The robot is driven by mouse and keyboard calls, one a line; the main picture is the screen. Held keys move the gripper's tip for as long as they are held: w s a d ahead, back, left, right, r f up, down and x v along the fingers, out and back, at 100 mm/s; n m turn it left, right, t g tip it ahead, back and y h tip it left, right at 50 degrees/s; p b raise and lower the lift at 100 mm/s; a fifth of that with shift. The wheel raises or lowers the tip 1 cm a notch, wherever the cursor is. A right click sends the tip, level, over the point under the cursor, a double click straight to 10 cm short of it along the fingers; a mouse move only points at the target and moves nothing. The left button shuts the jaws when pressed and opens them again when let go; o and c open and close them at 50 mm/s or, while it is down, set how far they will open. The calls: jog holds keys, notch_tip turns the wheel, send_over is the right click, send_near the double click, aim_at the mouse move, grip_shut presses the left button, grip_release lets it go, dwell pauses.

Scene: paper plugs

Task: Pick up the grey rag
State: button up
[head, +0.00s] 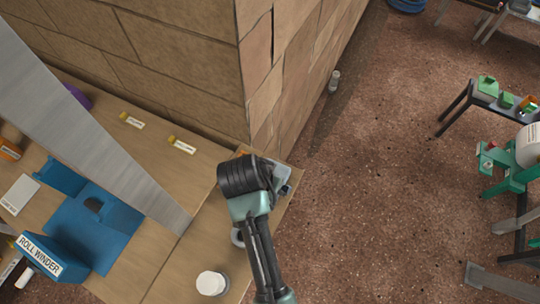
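My gripper (283,180) is at the end of my arm, over the right end of the wooden bench by the corner of the block wall. My dark wrist hides most of it, and its fingers are too small to read as open or shut. I cannot clearly make out a grey rag. A small light grey patch shows at the gripper, but I cannot tell whether it is cloth or part of the gripper. My wrist and forearm cover part of the bench there.
The wooden bench (150,158) holds a blue roll winder (95,230), a white-lidded jar (211,283) and small yellow-capped tubes (182,146). A long grey beam (85,125) crosses above it. Brown floor lies open at right, before a dark small table (480,97).

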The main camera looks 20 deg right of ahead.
jog(key=shift+f, duration=0.25)
dwell(0.7)
jog(key=c, duration=1.1)
notch_tip(320, 180, up, 11)
jog(key=shift+f+b, duration=0.2)
jog(key=shift+b, duration=0.25)
jog(key=shift+c, duration=0.2)
